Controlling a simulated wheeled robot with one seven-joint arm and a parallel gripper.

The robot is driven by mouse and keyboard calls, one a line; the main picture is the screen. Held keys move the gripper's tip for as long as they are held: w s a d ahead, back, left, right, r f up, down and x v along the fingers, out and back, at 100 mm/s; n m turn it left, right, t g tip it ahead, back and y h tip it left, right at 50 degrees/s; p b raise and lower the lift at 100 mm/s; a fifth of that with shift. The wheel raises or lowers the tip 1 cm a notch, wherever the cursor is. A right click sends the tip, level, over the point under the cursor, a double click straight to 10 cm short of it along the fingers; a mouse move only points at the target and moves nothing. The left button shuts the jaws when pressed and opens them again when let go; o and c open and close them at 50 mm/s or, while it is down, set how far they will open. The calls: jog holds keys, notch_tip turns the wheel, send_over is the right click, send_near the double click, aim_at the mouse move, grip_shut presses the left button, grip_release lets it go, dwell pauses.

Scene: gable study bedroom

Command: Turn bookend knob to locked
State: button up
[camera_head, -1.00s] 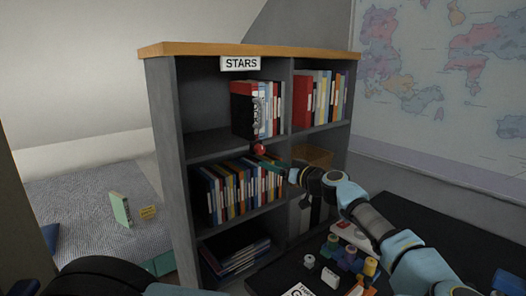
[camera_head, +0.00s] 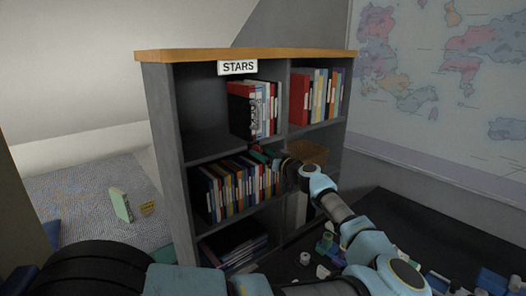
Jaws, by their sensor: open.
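No bookend stands out clearly from these books. The red knob seen earlier at the shelf edge below them is not distinguishable now; my gripper (camera_head: 262,155) is at that place. My gripper is open, in front of the shelf edge and above the middle-row books (camera_head: 235,188). Whether it touches a knob cannot be told, and no locked mark is readable.
A wicker basket (camera_head: 308,151) sits right of my gripper in the middle right compartment.

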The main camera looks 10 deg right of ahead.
grip_shut()
dwell(0.7)
